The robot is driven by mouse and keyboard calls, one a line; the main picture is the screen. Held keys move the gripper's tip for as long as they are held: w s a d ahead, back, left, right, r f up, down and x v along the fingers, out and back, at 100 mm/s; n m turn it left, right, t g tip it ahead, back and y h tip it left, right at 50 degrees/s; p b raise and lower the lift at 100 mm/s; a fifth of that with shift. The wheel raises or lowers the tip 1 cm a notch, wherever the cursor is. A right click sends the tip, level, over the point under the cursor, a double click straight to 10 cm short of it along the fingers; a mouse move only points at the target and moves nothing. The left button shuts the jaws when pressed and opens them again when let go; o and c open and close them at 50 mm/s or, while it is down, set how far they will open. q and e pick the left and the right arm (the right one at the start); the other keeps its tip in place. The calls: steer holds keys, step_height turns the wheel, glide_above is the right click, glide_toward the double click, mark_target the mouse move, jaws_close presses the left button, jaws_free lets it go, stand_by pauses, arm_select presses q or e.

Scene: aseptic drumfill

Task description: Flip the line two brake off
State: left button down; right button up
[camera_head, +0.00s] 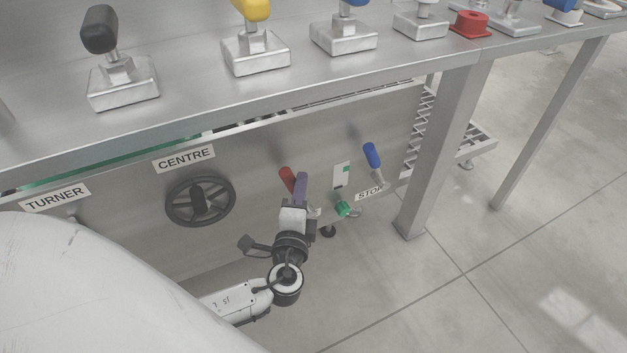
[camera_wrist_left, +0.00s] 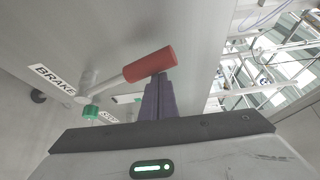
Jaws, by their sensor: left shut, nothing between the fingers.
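A lever with a red handle (camera_head: 287,178) sticks out of the steel front panel under the bench, and it also shows in the left wrist view (camera_wrist_left: 149,65). A label reading BRAKE (camera_wrist_left: 54,80) is beside its base in that view; I see no line number on it. My left gripper (camera_head: 301,178) has its purple fingers shut and empty, with the tips right beside the red handle. In the left wrist view the fingertips (camera_wrist_left: 158,78) lie at the handle's underside near its free end; I cannot tell whether they touch. My right gripper is out of view.
A green knob (camera_head: 343,208), a STOP label (camera_head: 370,194) and a blue-handled lever (camera_head: 372,156) are to the right on the panel. A black handwheel (camera_head: 200,201) under a CENTRE label (camera_head: 184,159) is to the left. The bench top (camera_head: 190,110) overhangs above.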

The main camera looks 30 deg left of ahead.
arm_select(q)
steer(key=shift+s+a+f, duration=0.3)
steer(key=shift+s+a, duration=0.35)
steer(key=shift+s, duration=0.15)
steer(key=shift+s+a+f, duration=0.3)
steer(key=shift+s, duration=0.05)
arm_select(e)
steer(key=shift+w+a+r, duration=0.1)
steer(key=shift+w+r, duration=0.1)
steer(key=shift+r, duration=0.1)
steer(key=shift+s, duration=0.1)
arm_select(q)
steer(key=shift+r, duration=0.4)
step_height(320, 180, up, 10)
steer(key=p, duration=0.4)
glide_above(289, 184)
steer(key=d, duration=0.2)
steer(key=shift+s+a, duration=0.15)
steer(key=shift+s, duration=0.3)
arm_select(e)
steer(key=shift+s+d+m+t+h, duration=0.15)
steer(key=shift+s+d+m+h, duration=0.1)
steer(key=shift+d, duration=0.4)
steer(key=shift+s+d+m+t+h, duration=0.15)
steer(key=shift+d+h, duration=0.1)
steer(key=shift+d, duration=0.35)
arm_select(q)
steer(key=shift+f, duration=0.1)
